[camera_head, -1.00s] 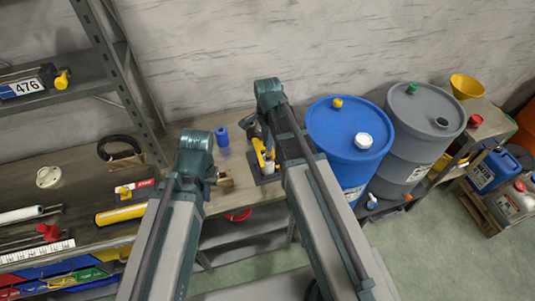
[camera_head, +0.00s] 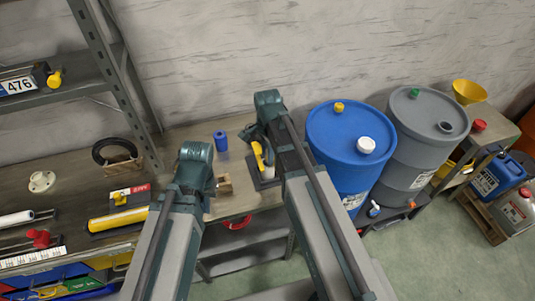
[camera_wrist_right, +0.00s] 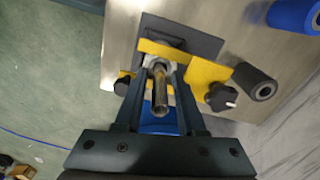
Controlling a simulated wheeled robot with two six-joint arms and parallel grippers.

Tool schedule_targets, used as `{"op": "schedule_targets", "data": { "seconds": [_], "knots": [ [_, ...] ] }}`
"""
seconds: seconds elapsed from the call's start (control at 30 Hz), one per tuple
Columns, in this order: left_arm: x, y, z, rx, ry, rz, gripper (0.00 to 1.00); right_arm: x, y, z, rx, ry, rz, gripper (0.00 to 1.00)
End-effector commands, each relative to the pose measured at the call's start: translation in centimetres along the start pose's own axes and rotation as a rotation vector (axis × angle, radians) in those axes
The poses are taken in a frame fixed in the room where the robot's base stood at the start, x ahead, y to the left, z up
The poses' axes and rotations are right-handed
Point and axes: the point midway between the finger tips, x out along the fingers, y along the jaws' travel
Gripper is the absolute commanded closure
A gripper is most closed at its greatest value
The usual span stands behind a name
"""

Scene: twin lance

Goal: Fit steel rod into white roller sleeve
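In the right wrist view, a steel rod (camera_wrist_right: 160,92) lies between the fingers of my right gripper (camera_wrist_right: 161,72), which look shut on it. The rod's near end points towards the camera. Its far end meets a small white part in the yellow clamp (camera_wrist_right: 205,75); I cannot tell whether it is inside it. In the head view, a white cylinder (camera_head: 268,173) stands by the yellow clamp, partly hidden by my right arm; it looks like the white roller sleeve. The fingers of my left gripper (camera_head: 208,187) are hidden by its arm, near a small wooden block (camera_head: 224,185).
A yellow roller (camera_head: 118,219), a white tube (camera_head: 15,219) and a red-topped item (camera_head: 40,238) lie at the left. A blue drum (camera_head: 345,150) stands close right of my right arm. A shelf post (camera_head: 115,75) rises at the back left.

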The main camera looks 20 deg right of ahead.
Motion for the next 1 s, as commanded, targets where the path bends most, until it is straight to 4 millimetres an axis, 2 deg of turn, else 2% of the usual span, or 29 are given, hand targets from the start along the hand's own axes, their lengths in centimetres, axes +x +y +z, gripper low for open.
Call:
{"op": "schedule_targets", "data": {
  "seconds": [0.37, 0.57, 0.77, 1.0],
  "knots": [
    [-0.1, 0.0, 0.0, 0.0, 0.0, 0.0, 1.0, -0.1, 0.0, 0.0, 0.0, 0.0, 0.0, 0.51],
    [-1.0, -0.1, 0.1, 0.0, 0.0, 0.0, 1.0, -1.0, 0.0, 0.0, 0.0, 0.0, 0.0, 0.51],
    [-3.2, -0.3, 0.2, 0.001, 0.0, 0.0, 1.0, -3.2, 0.0, 0.0, 0.0, 0.0, 0.0, 0.51],
    [-6.7, -0.6, 0.4, -0.007, 0.0, 0.001, 1.0, -6.8, 0.0, 0.0, 0.0, 0.0, 0.0, 0.51]
  ]
}}
